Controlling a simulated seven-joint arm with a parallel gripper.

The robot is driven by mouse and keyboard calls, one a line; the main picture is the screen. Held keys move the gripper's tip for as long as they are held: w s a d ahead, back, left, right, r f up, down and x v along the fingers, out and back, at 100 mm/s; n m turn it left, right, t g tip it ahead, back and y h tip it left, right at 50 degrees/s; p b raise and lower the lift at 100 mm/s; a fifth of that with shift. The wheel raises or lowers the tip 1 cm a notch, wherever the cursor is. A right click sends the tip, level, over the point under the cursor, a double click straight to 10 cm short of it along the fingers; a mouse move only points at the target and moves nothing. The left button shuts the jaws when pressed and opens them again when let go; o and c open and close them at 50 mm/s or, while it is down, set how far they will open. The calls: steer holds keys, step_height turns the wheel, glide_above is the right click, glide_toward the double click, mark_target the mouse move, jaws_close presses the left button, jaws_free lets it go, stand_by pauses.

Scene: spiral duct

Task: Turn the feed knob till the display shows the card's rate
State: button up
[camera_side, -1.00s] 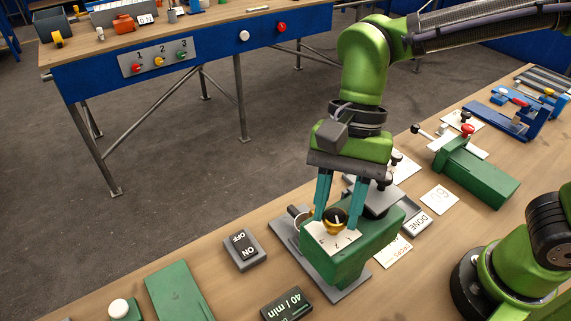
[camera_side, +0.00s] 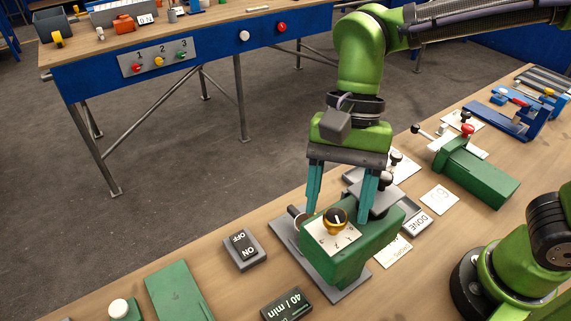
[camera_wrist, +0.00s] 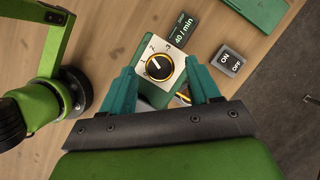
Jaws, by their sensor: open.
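The feed knob (camera_side: 335,217), black with a brass-coloured ring, sits on a white numbered dial on the green feed box (camera_side: 352,255). In the wrist view the knob (camera_wrist: 158,66) has its white pointer toward the low-number side of the dial. My gripper (camera_side: 338,212) is open, with one teal finger on each side of the knob and apart from it. The display (camera_side: 287,305) reads 40 / min and also shows in the wrist view (camera_wrist: 181,31). A white card (camera_side: 393,251) lies behind the box; its writing is too small to read.
An ON/OFF switch (camera_side: 244,249) stands left of the box. A DONE block (camera_side: 416,224) and another card (camera_side: 439,199) lie to its right. A green vise-like block (camera_side: 478,172) stands further right. Bench between switch and display is clear.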

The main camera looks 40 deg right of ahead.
steer(key=v, duration=1.6)
steer(key=shift+f, duration=0.1)
steer(key=s+d+f+n+t, duration=0.1)
steer(key=d+f+n+t, duration=0.2)
steer(key=d+f+t, duration=0.2)
steer(key=s+d+f+n+t+h, duration=0.1)
steer(key=d+f+t, duration=0.4)
steer(key=d, duration=0.6)
steer(key=shift+s+d+f+n, duration=0.4)
steer(key=shift+f+n, duration=0.5)
steer(key=shift+f, duration=0.1)
